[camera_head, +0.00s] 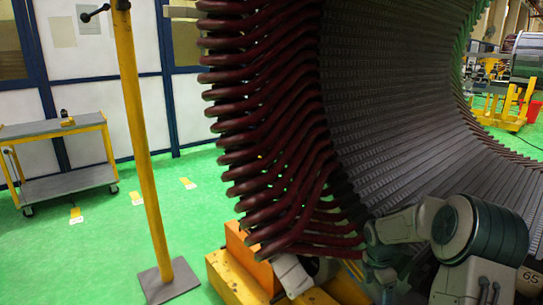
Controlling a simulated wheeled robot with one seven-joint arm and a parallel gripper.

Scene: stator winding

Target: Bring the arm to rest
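My arm (470,232), with pale grey links and dark teal joint covers, is bent in the lower right. It is in front of the large stator (395,110), overlapping the lower part of its ribbed grey bore in the picture. Dark red winding bars (265,120) stick out along the stator's left edge in a curved row. A pale grey block (292,275) shows below the lowest bars; I cannot tell whether it is part of my arm. I cannot make out any gripper fingers.
A yellow post (143,140) on a flat base stands left of the stator. A yellow trolley (60,160) stands by the wall at far left. Yellow and orange supports (235,280) are under the stator. Green floor (110,250) between trolley and post is mostly clear.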

